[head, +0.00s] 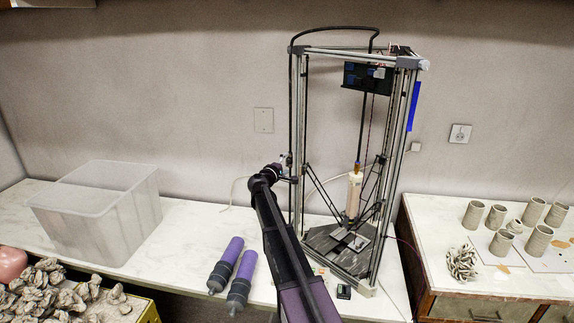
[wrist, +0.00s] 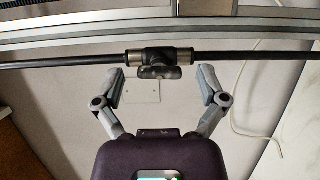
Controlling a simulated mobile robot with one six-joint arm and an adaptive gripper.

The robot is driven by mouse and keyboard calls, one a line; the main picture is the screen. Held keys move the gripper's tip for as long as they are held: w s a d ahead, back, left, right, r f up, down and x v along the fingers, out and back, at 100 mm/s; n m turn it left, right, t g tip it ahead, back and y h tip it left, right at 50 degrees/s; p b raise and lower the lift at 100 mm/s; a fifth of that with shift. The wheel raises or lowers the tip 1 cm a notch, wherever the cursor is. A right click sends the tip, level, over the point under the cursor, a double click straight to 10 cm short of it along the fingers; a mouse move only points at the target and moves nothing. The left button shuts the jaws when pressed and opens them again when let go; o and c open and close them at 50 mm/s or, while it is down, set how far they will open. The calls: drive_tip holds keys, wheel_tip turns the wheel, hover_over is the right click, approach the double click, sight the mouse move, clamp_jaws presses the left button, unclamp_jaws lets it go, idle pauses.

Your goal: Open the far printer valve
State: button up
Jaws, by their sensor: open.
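The delta clay printer (head: 398,140) stands on the bench. A black hose (head: 291,100) runs along its left post. In the wrist view, an inline valve (wrist: 155,56) with metal end collars sits on the black hose (wrist: 50,63), with a short grey handle (wrist: 158,73) on its near side, lying along the hose. My gripper (wrist: 161,72) is open, its fingertips apart on either side of the handle, not clearly touching it. In the head view my gripper (head: 284,170) is at the left post, and the valve there is too small to make out.
A clear plastic bin (head: 97,212) stands on the left of the bench. Two purple clay cartridges (head: 234,262) lie in front of the printer. Several clay cups (head: 501,242) stand on the right table. A printer frame rail (wrist: 90,36) crosses just beyond the hose.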

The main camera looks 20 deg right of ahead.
drive_tip(key=v, duration=1.1)
drive_tip(key=shift+s+a, duration=0.2)
drive_tip(key=shift+a, duration=0.1)
drive_tip(key=shift+c, duration=0.2)
drive_tip(key=c, duration=0.7)
drive_tip(key=shift+w+d+f, duration=0.1)
drive_tip(key=shift+w, duration=0.1)
drive_tip(key=c, duration=0.3)
drive_tip(key=shift+w+f+n+t+y, duration=0.1)
drive_tip(key=shift+w+n+t+y, duration=0.1)
drive_tip(key=shift+n+t+y, duration=0.3)
clamp_jaws()
drive_tip(key=shift+w+f+n+t+y+b, duration=0.1)
drive_tip(key=shift+w+n+t+y+b, duration=0.25)
drive_tip(key=shift+w+n+t+y, duration=0.35)
drive_tip(key=shift+w+f+n+t+y+b, duration=0.15)
drive_tip(key=shift+w+n+t+y+b, duration=0.2)
drive_tip(key=shift+t+y, duration=0.6)
